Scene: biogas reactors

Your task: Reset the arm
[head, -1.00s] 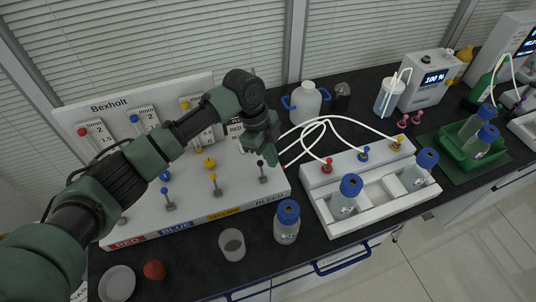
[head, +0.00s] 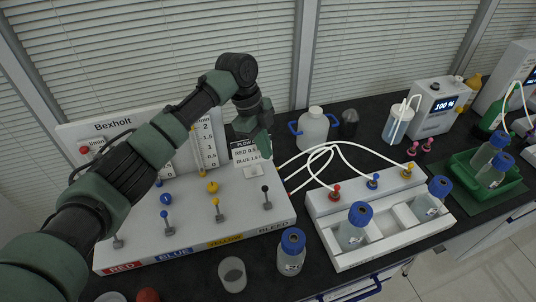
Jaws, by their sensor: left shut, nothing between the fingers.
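My left arm comes in from the left and reaches over the white Bexholt panel (head: 150,240). My left gripper (head: 262,150) is shut and empty, pointing down above the panel's right end, in front of the flow label card (head: 245,158). It is apart from the black-topped bleed lever (head: 266,198) below it. The arm hides much of the panel's flow meters. My right gripper is not in view.
In front of the panel stand a clear cup (head: 232,274) and a blue-capped bottle (head: 291,252). To the right is a white rack (head: 385,245) with two blue-capped bottles and white tubes. A white jug (head: 313,128) and a pump box (head: 436,108) stand behind. A green tray (head: 475,185) is at the far right.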

